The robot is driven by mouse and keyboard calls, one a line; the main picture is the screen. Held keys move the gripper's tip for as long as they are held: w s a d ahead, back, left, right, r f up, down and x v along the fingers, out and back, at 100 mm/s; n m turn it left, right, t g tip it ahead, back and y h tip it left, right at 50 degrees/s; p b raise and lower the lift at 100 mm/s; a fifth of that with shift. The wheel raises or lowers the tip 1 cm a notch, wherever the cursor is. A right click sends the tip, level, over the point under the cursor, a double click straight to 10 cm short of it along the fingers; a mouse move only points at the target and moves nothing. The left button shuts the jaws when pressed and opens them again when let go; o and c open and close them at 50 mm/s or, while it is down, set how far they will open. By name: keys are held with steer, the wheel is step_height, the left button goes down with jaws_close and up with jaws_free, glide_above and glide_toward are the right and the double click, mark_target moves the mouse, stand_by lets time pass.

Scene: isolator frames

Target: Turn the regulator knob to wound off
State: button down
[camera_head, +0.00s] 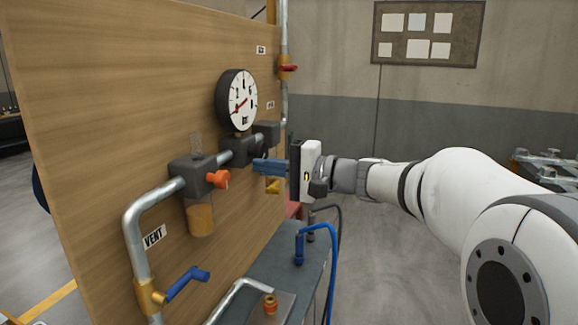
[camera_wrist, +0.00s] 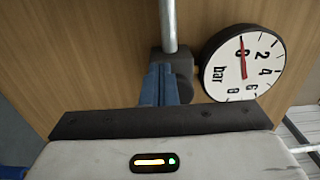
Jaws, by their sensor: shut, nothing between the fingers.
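My gripper (camera_head: 256,165) has blue fingers, shut and empty, pointing left at the dark regulator body (camera_head: 236,152) under the gauge. In the wrist view the shut fingers (camera_wrist: 159,70) lie in front of a dark rounded part (camera_wrist: 183,66) on the pipe. I take this for the regulator with its knob; the fingers cover part of it, and I cannot tell whether they touch it. The round white gauge (camera_head: 238,100) has a red needle pointing lower left; in the wrist view the gauge (camera_wrist: 243,65) needle points at 0.
An orange knob (camera_head: 218,179) sticks out from a dark block with an amber bowl (camera_head: 200,219). A blue-handled valve (camera_head: 187,283) is low left by the VENT label (camera_head: 154,237). A red-handled valve (camera_head: 288,68) is on the upright pipe. A blue hose (camera_head: 333,262) rises below my gripper.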

steer(key=shift+s+f+b, duration=0.1)
steer(key=shift+f+b, duration=0.2)
steer(key=shift+b, duration=0.05)
steer(key=shift+s, duration=0.2)
steer(key=b+v, duration=0.2)
steer(key=v, duration=0.4)
steer(key=shift+r, duration=0.1)
steer(key=shift+w, duration=0.1)
